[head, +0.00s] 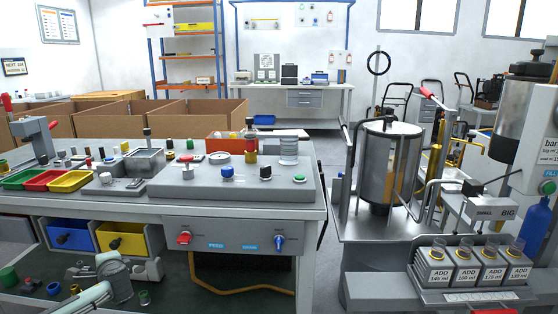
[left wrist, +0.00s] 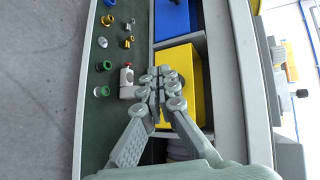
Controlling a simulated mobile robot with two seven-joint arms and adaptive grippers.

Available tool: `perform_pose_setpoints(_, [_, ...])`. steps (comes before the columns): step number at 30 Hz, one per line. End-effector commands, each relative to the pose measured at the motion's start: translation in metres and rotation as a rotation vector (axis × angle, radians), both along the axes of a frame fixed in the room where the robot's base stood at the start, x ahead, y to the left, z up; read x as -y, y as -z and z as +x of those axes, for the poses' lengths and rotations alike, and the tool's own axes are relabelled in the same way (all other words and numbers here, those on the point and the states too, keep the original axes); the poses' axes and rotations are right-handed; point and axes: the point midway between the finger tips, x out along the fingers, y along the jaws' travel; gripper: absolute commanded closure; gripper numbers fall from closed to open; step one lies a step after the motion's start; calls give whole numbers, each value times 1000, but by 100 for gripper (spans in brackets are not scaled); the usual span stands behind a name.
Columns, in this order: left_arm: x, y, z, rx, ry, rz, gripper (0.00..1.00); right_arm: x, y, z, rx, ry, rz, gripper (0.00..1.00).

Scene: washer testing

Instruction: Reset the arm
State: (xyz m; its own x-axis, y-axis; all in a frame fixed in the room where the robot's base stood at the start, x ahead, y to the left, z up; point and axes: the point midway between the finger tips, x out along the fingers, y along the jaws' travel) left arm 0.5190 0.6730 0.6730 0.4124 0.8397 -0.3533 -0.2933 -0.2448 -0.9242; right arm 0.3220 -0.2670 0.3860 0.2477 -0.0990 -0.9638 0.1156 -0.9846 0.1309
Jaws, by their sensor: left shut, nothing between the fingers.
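My left arm (head: 90,300) comes in at the lower left of the head view. My left gripper (head: 82,268) is low in front of the workbench, over the dark green lower shelf, below the blue bin (head: 68,232) and yellow bin (head: 122,238). In the left wrist view my left gripper (left wrist: 160,76) has its fingers together, with nothing between them. Its fingertips overlap the view of the yellow bin (left wrist: 181,70). A small grey-white fitting with a red top (left wrist: 127,77) shows just left of the fingers; I cannot tell whether they touch. My right gripper is not in view.
Several small coloured fittings lie on the green shelf (left wrist: 100,130). The workbench top (head: 95,207) holds trays, gauges and knobs. A tank (head: 392,160) and a machine with several labelled cups (head: 478,268) stand at the right. Bare floor shows beyond the shelf's edge.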

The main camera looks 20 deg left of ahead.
Motion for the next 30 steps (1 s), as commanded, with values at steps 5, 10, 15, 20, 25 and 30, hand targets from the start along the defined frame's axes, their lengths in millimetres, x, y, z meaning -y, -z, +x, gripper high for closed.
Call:
perform_pose_setpoints(5, [39,71,-52,-57,36,-192,100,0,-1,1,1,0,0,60])
perform_pose_setpoints(10, [71,113,-95,-97,42,-338,100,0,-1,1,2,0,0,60])
perform_pose_setpoints(15, [108,151,-130,-111,16,-477,100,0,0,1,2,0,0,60])
perform_pose_setpoints(20, [153,190,-148,-94,-37,-598,100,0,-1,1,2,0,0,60])
perform_pose_setpoints(25, [221,233,-170,-74,-108,-759,100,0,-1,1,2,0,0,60])
perform_pose_setpoints(30, [316,270,-188,-47,-196,-958,100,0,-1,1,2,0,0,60])
